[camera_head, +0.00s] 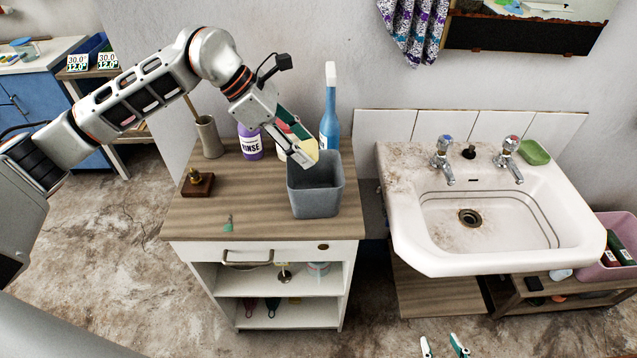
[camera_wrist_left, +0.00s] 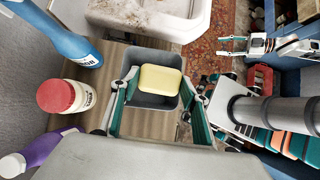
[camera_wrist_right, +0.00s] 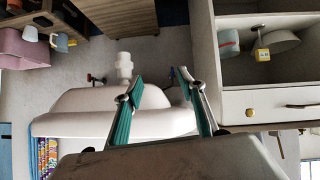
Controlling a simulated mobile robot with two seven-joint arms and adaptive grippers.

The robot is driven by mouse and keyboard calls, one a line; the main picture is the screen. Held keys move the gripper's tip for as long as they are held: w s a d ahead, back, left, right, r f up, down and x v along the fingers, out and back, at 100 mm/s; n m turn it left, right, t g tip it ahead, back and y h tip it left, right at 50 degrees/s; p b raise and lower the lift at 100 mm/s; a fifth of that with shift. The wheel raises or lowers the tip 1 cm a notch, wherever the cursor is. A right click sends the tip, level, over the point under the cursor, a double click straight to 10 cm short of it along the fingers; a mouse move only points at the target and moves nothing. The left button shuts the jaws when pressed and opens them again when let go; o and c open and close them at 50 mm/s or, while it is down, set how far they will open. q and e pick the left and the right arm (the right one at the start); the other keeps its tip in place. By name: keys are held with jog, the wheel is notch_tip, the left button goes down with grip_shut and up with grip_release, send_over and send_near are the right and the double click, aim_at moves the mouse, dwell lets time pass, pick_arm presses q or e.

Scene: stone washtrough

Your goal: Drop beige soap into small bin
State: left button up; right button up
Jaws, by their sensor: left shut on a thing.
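The beige soap (camera_wrist_left: 160,79) is a pale yellow bar between the fingers of my left gripper (camera_wrist_left: 160,90). My left gripper (camera_head: 302,158) is shut on it, and the soap (camera_head: 311,149) also shows at the fingertips in the head view. The small bin (camera_head: 315,198) is a grey open container on the wooden cabinet top. The soap is above the bin's opening, near its back rim; the bin (camera_wrist_left: 150,57) shows behind it in the left wrist view. My right gripper (camera_head: 443,345) is open and empty at the bottom edge, in front of the sink.
Behind the bin stand a blue spray bottle (camera_head: 329,113) and a purple bottle (camera_head: 250,141). A vase (camera_head: 209,137) and a small wooden block with a brass top (camera_head: 197,183) are to the left.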

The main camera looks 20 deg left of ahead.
pick_arm(q)
jog(key=shift+f, duration=0.6)
notch_tip(320, 180, down, 4)
jog(key=b, duration=0.2)
jog(key=shift+b, duration=0.35)
jog(key=o, duration=1.2)
jog(key=v, duration=1.2)
jog(key=shift+r, duration=0.1)
jog(key=shift+d, duration=0.1)
